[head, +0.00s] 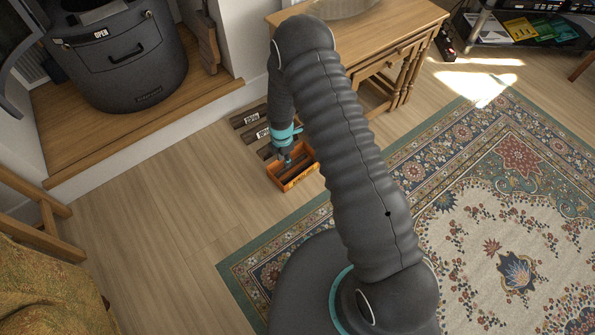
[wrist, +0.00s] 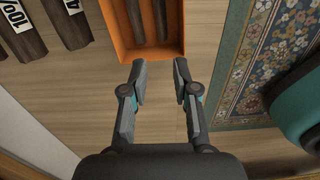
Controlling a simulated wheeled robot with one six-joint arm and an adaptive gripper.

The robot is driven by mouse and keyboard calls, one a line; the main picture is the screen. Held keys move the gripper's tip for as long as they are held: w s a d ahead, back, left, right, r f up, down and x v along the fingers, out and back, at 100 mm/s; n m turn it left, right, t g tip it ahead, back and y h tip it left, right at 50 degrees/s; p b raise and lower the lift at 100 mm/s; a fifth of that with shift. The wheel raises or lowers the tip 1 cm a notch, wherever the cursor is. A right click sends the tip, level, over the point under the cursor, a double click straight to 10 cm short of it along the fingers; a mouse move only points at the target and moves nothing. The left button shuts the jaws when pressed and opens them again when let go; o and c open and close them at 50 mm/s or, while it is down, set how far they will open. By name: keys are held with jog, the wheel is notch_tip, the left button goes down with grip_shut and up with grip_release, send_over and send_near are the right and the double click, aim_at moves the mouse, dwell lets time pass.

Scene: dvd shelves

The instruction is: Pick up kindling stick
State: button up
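An orange crate (head: 291,184) stands on the wood floor below my arm's end, and it also shows at the top of the wrist view (wrist: 117,52). Dark brown sticks lie lengthwise inside it; one kindling stick (wrist: 138,20) is at its left and another stick (wrist: 161,18) beside it. Their far ends are cut off in the wrist view. My gripper (wrist: 160,72) is open and empty, with its two fingers apart just short of the crate's near edge in the picture. In the head view my gripper (head: 285,158) hangs over the crate, and its fingers are hard to make out.
Dark logs with white labels (wrist: 24,35) lie left of the crate. A patterned rug (head: 500,190) lies to the right. A wooden nest of tables (head: 385,55) stands behind, and a dark stove-like bin (head: 120,60) sits on a raised wooden ledge.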

send_over(285, 180)
jog(key=f, duration=0.8)
jog(key=shift+w+d+f, duration=0.1)
jog(key=shift+w+f, duration=0.05)
jog(key=shift+w, duration=0.05)
jog(key=shift+s+f, duration=0.15)
jog(key=shift+f, duration=1.2)
jog(key=shift+s+f, duration=0.1)
jog(key=shift+f, duration=1.2)
grip_shut()
